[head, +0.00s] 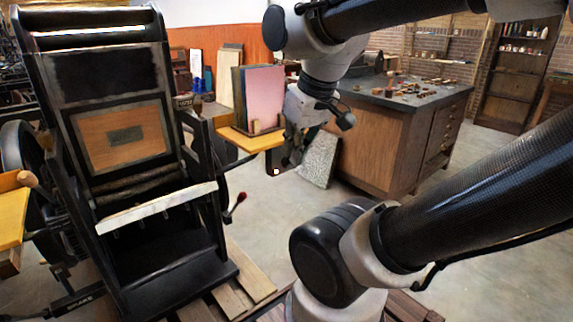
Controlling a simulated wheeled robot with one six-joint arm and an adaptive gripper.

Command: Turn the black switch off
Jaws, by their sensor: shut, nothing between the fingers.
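My gripper (287,162) hangs down from my wrist near the middle of the view, beside the yellow side shelf of the press. It is shut and empty, small and dark in the picture. I cannot make out a black switch for certain. The black hand press (105,75) stands at the left, with a wooden panel in its upright frame. A lever with a red knob (241,197) sticks out at its right side, below and left of my gripper. I cannot tell whether my gripper touches anything.
The yellow shelf (262,141) holds upright pink and dark sheets (264,98). A speckled slab (319,158) leans against the wooden cabinet (385,150) behind my gripper. A pallet (248,274) lies under the press. Open concrete floor (262,215) shows between press and cabinet.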

